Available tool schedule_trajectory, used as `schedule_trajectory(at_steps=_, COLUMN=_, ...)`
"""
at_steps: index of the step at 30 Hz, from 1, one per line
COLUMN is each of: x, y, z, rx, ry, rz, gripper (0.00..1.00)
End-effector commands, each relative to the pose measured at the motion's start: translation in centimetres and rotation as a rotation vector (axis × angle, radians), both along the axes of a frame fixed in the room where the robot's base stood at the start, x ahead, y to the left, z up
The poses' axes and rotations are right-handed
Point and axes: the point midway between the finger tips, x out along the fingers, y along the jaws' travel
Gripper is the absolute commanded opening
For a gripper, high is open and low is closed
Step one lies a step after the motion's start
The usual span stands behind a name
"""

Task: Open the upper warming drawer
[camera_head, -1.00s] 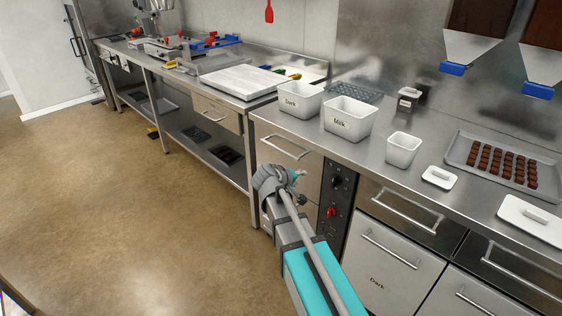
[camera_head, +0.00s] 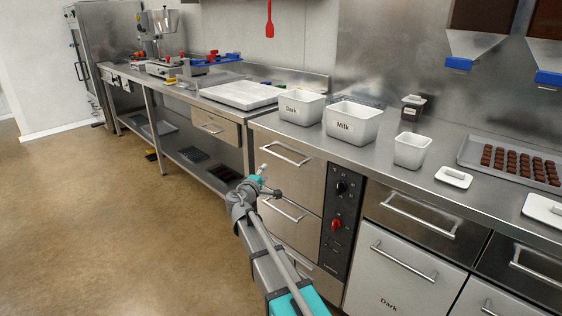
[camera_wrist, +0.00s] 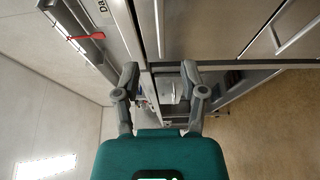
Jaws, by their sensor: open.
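The upper warming drawer (camera_head: 290,174) is a steel front under the counter, left of a dark control panel. It looks closed. Its bar handle (camera_head: 285,154) is near the top. My gripper (camera_head: 262,181) is in front of the drawers' left side, below and left of that handle, apart from it. In the wrist view my gripper (camera_wrist: 160,78) is open, with nothing between the fingers. Steel fronts (camera_wrist: 205,30) lie beyond the fingers, and a bar handle (camera_wrist: 298,27) shows at the right; I cannot tell which drawer it belongs to.
The lower drawer handle (camera_head: 283,209) is just beneath. The control panel (camera_head: 340,215) has a black and a red knob. White tubs labelled Dark (camera_head: 301,107) and Milk (camera_head: 352,123) stand on the counter above. The floor (camera_head: 110,235) to the left is clear.

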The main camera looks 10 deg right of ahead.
Motion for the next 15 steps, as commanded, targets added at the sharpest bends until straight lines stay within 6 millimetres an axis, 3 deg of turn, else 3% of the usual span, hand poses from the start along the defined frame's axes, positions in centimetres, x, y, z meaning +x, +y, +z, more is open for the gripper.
schedule_trajectory(at_steps=15, x=1.0, y=-0.7, z=0.0, rx=0.003, ry=0.001, rz=-0.004, gripper=0.54)
